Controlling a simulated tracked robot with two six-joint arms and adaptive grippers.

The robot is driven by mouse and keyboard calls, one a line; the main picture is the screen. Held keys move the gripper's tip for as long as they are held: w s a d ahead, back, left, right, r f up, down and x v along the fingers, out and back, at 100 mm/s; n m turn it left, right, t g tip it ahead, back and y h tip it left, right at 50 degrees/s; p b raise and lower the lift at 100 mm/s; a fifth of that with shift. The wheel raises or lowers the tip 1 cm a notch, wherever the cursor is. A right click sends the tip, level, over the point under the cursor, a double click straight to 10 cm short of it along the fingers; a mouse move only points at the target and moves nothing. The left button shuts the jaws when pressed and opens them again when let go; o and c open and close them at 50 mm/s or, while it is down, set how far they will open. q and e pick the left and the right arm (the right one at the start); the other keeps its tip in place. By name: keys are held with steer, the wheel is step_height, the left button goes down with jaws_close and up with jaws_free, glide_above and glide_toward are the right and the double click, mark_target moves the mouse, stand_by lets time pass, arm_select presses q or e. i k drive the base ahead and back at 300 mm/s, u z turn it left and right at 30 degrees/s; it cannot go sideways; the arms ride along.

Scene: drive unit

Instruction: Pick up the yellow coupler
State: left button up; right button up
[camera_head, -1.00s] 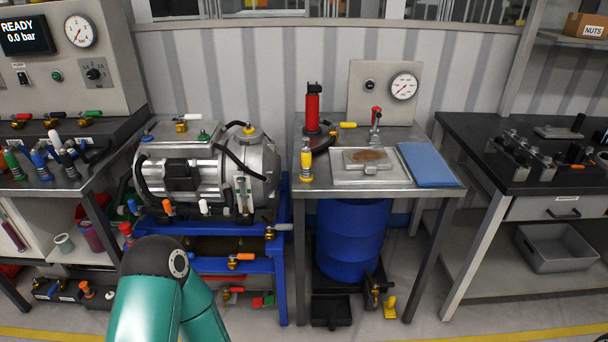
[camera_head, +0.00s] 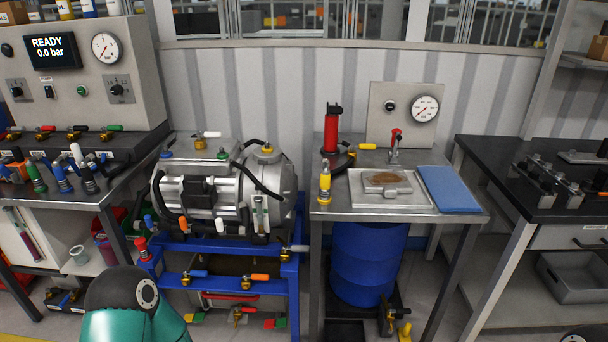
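A yellow piece (camera_head: 325,183) that looks like the yellow coupler stands upright on the left side of the middle steel table (camera_head: 330,208), in front of the red hand pump (camera_head: 331,130). It has a pale upper end. Neither of my grippers is in view. Only a teal and dark part of my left arm shows at the bottom left, well away from the yellow piece and below it in the picture. Nothing touches the yellow piece that I can see.
The drive unit (camera_head: 222,198) on its blue frame stands left of the table. A grey plate (camera_head: 360,203), a blue mat (camera_head: 449,188) and a gauge panel (camera_head: 378,127) are on the table. A blue barrel (camera_head: 362,262) stands below. Several coloured couplers (camera_head: 62,177) stand on the left bench.

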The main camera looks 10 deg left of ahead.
mark_target(325, 176)
steer(key=u, duration=0.15)
steer(key=i, duration=1.3)
steer(key=z, duration=0.45)
